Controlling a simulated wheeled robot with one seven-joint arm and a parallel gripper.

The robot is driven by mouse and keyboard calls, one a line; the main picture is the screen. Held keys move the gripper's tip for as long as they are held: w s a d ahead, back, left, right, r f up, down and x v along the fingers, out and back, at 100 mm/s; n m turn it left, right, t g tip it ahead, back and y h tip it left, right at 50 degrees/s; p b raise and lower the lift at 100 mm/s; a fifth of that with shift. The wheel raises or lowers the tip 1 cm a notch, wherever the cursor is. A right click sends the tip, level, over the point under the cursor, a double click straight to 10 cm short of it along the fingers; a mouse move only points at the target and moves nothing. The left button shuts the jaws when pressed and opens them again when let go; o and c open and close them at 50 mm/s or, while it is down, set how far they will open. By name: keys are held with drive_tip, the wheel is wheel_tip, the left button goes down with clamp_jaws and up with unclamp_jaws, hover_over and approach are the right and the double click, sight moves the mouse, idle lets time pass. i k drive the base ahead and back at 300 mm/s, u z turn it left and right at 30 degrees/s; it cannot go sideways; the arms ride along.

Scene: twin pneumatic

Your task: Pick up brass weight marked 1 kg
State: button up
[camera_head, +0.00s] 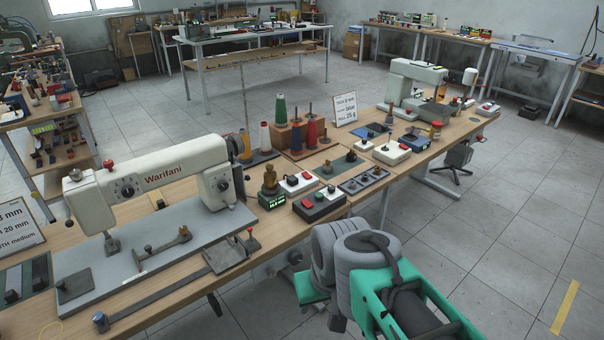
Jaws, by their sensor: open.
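A brass-coloured weight (270,180) with a knob top stands upright on a small dark scale-like box (272,201) with green lit digits. It is on the wooden workbench, right of the white sewing machine marked Warifani (150,180). Its 1 kg marking is too small to read. My grey and green arm is at the lower right, in front of the bench edge and apart from the weight. My gripper's fingers do not show.
Right of the weight are a white box with buttons (297,184) and a dark box with red buttons (320,204). Thread cones, including a green one (280,123), stand behind. Open floor (520,220) is at the right.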

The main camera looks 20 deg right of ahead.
sight(270, 176)
drive_tip(key=u, duration=4.3)
drive_tip(key=k, duration=1.25)
drive_tip(key=z, duration=1.45)
